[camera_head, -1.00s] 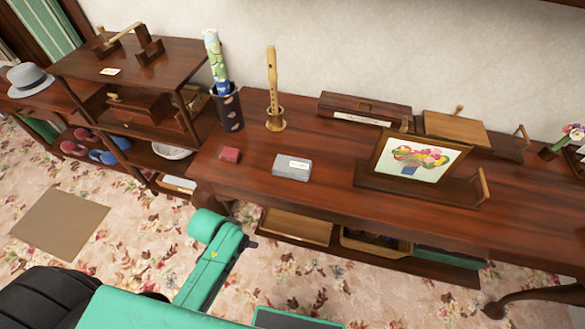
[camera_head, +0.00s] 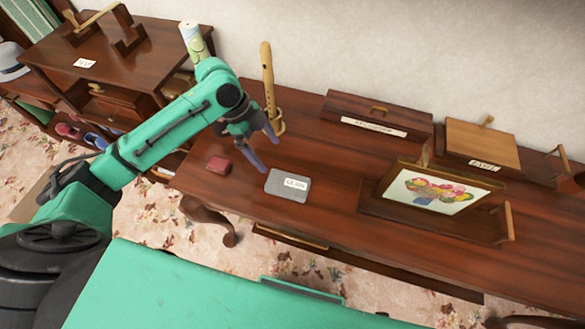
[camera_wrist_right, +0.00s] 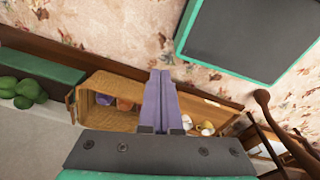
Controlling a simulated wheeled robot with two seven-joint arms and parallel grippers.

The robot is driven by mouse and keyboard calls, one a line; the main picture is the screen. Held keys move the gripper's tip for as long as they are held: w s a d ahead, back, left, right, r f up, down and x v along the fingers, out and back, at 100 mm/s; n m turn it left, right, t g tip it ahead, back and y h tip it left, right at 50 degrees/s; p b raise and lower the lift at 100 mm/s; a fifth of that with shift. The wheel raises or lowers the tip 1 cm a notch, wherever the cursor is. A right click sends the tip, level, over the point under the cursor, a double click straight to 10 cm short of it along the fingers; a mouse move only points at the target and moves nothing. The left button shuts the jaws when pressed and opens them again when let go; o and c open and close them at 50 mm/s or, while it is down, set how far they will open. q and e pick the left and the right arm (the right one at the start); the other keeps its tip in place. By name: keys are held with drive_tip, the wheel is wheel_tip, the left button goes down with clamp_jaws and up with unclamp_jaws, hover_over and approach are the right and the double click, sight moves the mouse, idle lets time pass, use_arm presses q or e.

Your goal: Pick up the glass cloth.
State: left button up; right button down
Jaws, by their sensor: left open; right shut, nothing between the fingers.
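The glass cloth, a small flat grey item with a white label (camera_head: 282,192), lies on the wooden table in the head view. My left gripper (camera_head: 266,151) is open and empty, with its two purple fingers pointing down just behind and left of the cloth. It appears above the table and apart from the cloth. My right gripper (camera_wrist_right: 161,74) shows in the right wrist view, its purple fingers shut together with nothing between them. The cloth is not seen in that view.
A small red block (camera_head: 219,165) lies left of the cloth. A wooden recorder (camera_head: 268,85) stands upright behind my left gripper. A framed flower picture (camera_head: 436,190) stands to the right. A long dark box (camera_head: 378,116) is at the back. Bare table (camera_head: 330,180) lies right of the cloth.

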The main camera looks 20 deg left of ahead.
use_arm(q)
drive_tip(key=p, duration=0.1)
approach(286, 183)
drive_tip(key=shift+s+d+f, duration=0.3)
drive_tip(key=shift+s+f, duration=0.05)
drive_tip(key=shift+f, duration=0.25)
drive_tip(key=shift+s+d+f, duration=0.3)
drive_tip(key=shift+f, duration=0.3)
drive_tip(key=shift+w+d+f+p, duration=0.15)
drive_tip(key=shift+w+d+f, duration=0.1)
drive_tip(key=shift+f, duration=0.35)
drive_tip(key=shift+w+d+f+p, duration=0.15)
drive_tip(key=shift+w+f, duration=0.1)
drive_tip(key=shift+f, duration=0.35)
drive_tip(key=p+x, duration=0.1)
drive_tip(key=x, duration=0.3)
drive_tip(key=shift+f, duration=0.15)
drive_tip(key=shift+d+f, duration=0.1)
drive_tip(key=shift+f, duration=0.05)
drive_tip(key=shift+c, duration=0.9)
drive_tip(key=c, duration=1)
use_arm(e)
drive_tip(key=s+r, duration=0.1)
drive_tip(key=s, duration=0.2)
drive_tip(key=s+r, duration=0.1)
drive_tip(key=shift+s+d+r, duration=0.25)
drive_tip(key=shift+s+r, duration=0.05)
drive_tip(key=shift+r, duration=0.05)
